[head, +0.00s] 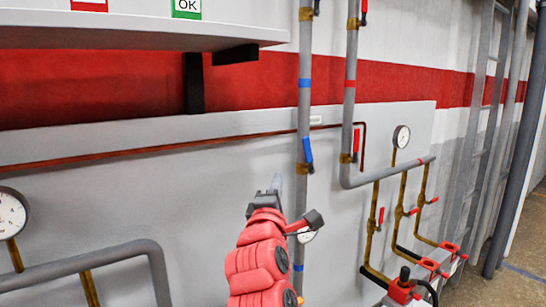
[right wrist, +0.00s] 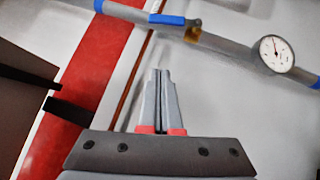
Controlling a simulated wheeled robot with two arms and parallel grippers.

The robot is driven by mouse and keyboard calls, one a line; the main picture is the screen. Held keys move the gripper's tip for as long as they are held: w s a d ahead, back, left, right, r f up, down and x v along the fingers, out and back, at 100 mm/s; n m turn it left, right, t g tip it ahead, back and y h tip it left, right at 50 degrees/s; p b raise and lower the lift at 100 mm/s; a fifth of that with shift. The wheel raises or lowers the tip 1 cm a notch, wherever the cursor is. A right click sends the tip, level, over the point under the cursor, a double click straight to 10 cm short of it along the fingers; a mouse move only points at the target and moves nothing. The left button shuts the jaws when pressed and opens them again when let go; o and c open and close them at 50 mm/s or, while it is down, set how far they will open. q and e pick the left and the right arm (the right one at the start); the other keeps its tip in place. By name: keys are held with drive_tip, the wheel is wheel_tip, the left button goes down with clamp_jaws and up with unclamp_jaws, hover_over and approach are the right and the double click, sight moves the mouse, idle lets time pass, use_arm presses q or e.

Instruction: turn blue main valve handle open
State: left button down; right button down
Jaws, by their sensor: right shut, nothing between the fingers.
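The blue valve handle (head: 308,150) sits on a vertical grey pipe, just above a brass valve body (head: 304,168). It lies nearly along the pipe, slightly tilted. In the right wrist view the blue handle (right wrist: 167,19) is at the top, beside the brass valve body (right wrist: 192,33). My right gripper (head: 276,183) is shut and empty, to the lower left of the handle and apart from it in the picture. Its closed fingers also show in the right wrist view (right wrist: 160,75), pointing up toward the pipe below the handle. My left gripper is not in view.
A second grey pipe with a red handle (head: 356,141) runs close on the right. A gauge (head: 308,235) is partly hidden behind my right arm. A thin copper pipe (head: 180,146) crosses the panel. A grey shelf (head: 130,30) juts out at the upper left.

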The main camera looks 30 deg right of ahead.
drive_tip(key=p, duration=0.6)
approach(305, 148)
drive_tip(key=x, duration=0.7)
drive_tip(key=shift+w+a+f, duration=0.4)
drive_tip(key=shift+w+a, duration=0.1)
drive_tip(key=shift+d+r+m+g+p, duration=0.4)
drive_tip(key=shift+r+m+g, duration=0.2)
drive_tip(key=shift+m, duration=0.1)
drive_tip(key=shift+d+r+m+g+y, duration=0.2)
drive_tip(key=shift+d+m+g+y, duration=0.2)
drive_tip(key=shift+m+y, duration=0.15)
drive_tip(key=shift+d+f, duration=0.1)
drive_tip(key=shift+d, duration=0.05)
